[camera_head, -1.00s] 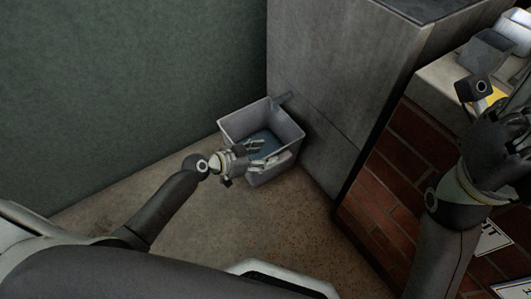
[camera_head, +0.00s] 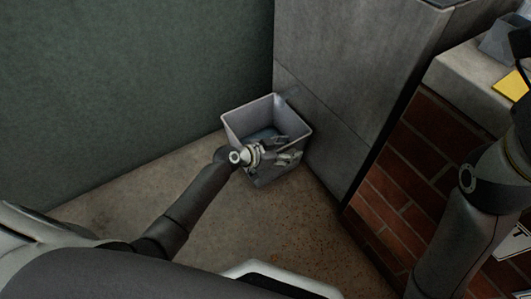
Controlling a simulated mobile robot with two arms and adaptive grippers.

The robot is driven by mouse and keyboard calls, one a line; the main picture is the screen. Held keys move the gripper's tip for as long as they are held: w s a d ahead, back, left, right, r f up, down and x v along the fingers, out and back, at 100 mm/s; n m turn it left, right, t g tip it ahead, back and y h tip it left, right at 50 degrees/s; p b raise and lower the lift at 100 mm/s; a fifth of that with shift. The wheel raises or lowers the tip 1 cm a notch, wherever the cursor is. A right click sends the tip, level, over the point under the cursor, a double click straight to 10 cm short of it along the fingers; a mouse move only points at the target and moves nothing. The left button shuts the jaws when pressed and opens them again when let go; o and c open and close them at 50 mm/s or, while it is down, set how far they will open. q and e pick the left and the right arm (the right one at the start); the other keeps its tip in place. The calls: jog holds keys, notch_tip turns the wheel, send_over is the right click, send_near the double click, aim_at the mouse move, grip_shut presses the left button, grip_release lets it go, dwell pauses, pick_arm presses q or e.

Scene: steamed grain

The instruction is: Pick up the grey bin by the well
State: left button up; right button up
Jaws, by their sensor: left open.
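The grey bin (camera_head: 241,125) is an open-topped, square bin standing on the floor in the corner between the green wall and the grey block. Its inside looks bluish at the bottom. My left gripper (camera_head: 288,151) is at the bin's near side, with its fingers in front of and over the near rim. It is open, and part of the bin's near wall is hidden behind it. I cannot tell whether the fingers touch the bin. My right arm (camera_head: 468,215) stands at the right edge, and its gripper is out of the picture.
A tall grey block (camera_head: 345,75) stands right behind the bin. A green wall (camera_head: 130,90) closes off the left. A ledge (camera_head: 465,80) with a yellow item (camera_head: 511,86) and a grey container (camera_head: 497,42) is at the upper right, above a brick face (camera_head: 420,150). The brown floor (camera_head: 230,225) in front is clear.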

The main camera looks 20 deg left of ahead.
pick_arm(q)
jog(key=shift+c, duration=0.2)
grip_shut()
jog(key=shift+w+r, duration=0.25)
jog(key=shift+r, duration=0.15)
jog(key=shift+s+r, duration=0.1)
